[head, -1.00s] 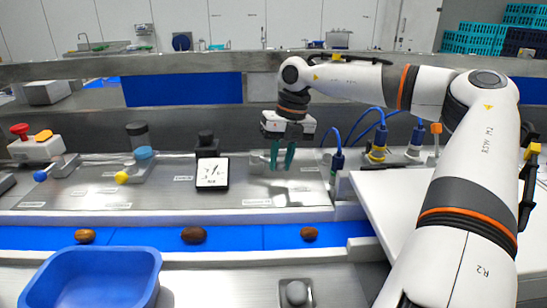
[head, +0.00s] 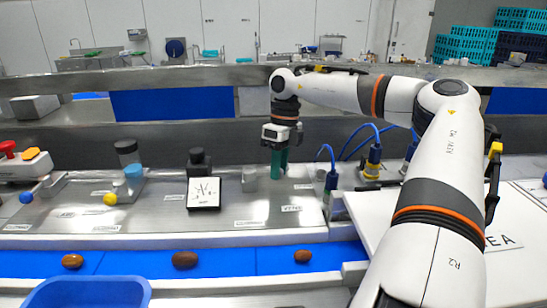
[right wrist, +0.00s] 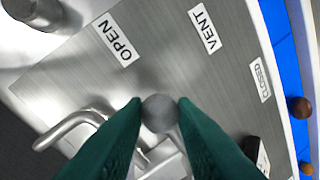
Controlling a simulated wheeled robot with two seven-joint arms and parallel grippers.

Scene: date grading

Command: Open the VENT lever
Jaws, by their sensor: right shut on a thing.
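The VENT lever shows in the right wrist view as a round grey knob (right wrist: 159,113) between my green fingertips. My right gripper (head: 279,170) is shut on this knob, over the metal panel (head: 140,212); in the head view its fingers hide the knob. In the right wrist view the OPEN label (right wrist: 118,38) is at upper left. The VENT label (right wrist: 204,29) is at upper middle, and the CLOSED label (right wrist: 260,82) is to the right. The knob lies below the OPEN label. My left gripper is not in view.
A dial gauge (head: 203,193) stands left of my right gripper. A yellow knob (head: 110,199) and a blue knob (head: 26,197) are farther left. Blue cable connectors (head: 375,152) stand to the right. Several dates lie on the blue belt (head: 226,262) in front, beside a blue bin (head: 85,291).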

